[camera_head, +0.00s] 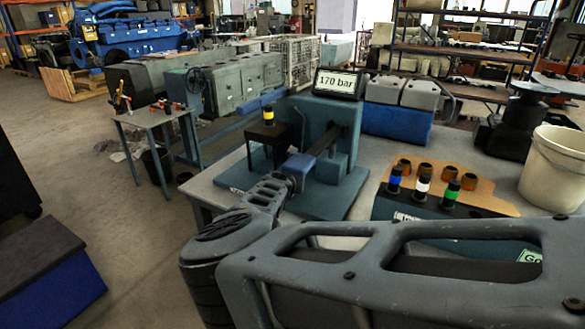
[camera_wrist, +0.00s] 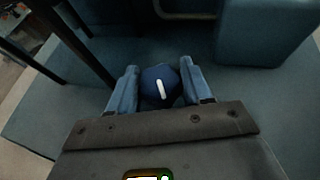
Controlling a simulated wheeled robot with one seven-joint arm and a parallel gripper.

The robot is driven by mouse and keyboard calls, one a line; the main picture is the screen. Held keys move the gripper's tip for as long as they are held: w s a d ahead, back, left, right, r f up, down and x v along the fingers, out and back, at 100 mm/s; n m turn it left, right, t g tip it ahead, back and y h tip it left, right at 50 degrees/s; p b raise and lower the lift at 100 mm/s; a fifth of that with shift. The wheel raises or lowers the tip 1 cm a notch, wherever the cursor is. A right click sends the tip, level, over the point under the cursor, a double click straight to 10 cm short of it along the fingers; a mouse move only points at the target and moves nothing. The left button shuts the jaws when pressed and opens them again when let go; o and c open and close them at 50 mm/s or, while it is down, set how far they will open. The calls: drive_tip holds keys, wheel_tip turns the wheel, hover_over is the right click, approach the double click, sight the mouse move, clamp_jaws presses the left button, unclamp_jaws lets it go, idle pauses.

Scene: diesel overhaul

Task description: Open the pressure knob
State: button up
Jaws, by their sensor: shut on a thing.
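The pressure knob (camera_wrist: 160,83) is dark blue with a white line on its top, and the line leans slightly from upright. In the wrist view it sits between the two blue fingers of my gripper (camera_wrist: 163,90), which are shut on it from both sides. In the head view my gripper (camera_head: 298,164) is low at the front of the teal test stand (camera_head: 343,140), and I cannot make out the knob apart from it. The display (camera_head: 338,83) on top of the stand reads 170 bar.
A dark lever (camera_head: 326,141) slants from the stand just above my gripper. A black block with a yellow-banded injector (camera_head: 268,117) stands to the left. A rack (camera_head: 440,215) with banded injectors and a white bucket (camera_head: 553,170) are on the right.

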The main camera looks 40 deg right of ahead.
drive_tip(key=shift+n+t, duration=0.3)
drive_tip(key=o, duration=0.9)
drive_tip(key=shift+o, duration=0.2)
drive_tip(key=shift+f, duration=0.15)
